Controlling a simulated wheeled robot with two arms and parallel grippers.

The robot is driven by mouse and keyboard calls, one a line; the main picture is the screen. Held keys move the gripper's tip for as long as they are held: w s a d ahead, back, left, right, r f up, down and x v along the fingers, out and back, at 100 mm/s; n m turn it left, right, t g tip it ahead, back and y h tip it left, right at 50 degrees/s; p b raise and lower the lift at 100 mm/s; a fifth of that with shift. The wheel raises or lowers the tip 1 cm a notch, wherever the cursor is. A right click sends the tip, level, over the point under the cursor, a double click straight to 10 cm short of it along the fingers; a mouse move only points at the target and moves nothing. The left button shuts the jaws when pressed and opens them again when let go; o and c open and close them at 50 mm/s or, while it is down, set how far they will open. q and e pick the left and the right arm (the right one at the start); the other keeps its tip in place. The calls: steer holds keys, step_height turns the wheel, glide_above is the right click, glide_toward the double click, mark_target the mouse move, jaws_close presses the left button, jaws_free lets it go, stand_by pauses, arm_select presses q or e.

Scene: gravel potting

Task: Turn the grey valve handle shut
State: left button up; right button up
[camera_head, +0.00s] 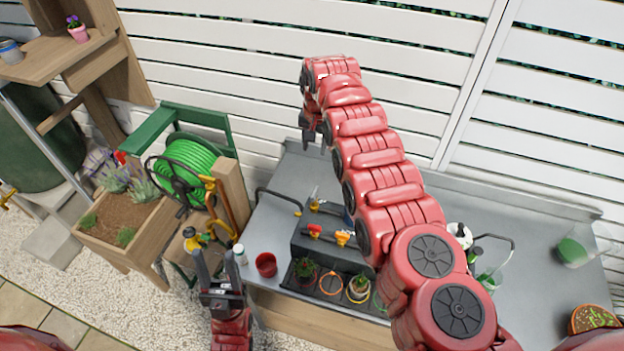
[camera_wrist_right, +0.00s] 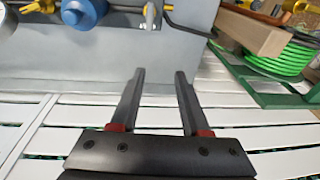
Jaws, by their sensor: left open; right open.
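I cannot single out a grey valve handle for certain in either view. In the right wrist view, a small grey metal piece (camera_wrist_right: 151,12) stands at the top edge beside yellow fittings, partly cut off. My right gripper (camera_head: 318,138) is raised over the back of the bench near the fence; in the right wrist view its fingers (camera_wrist_right: 159,76) are apart with nothing between them. My left gripper (camera_head: 219,268) is low at the bench's front left, fingers apart and pointing up the picture. A yellow fitting (camera_head: 193,241) is just beyond its tips; whether they touch is unclear.
A green hose reel (camera_head: 188,165) and wooden planter (camera_head: 125,240) stand left. The slatted fence (camera_head: 230,60) closes the back. My right arm hides part of the bench.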

mark_target(314, 192)
steer(key=s+r+g, duration=0.2)
steer(key=s+r, duration=0.1)
steer(key=s, duration=0.1)
steer(key=shift+h, duration=0.3)
step_height(314, 192, down, 15)
steer(key=b, duration=1.5)
steer(key=shift+b, duration=0.3)
steer(key=shift+w+d+f+p, duration=0.1)
steer(key=shift+w+f+p, duration=0.05)
steer(key=shift+f+p, duration=0.5)
steer(key=shift+f, duration=0.3)
steer(key=shift+c, duration=0.2)
jaws_close()
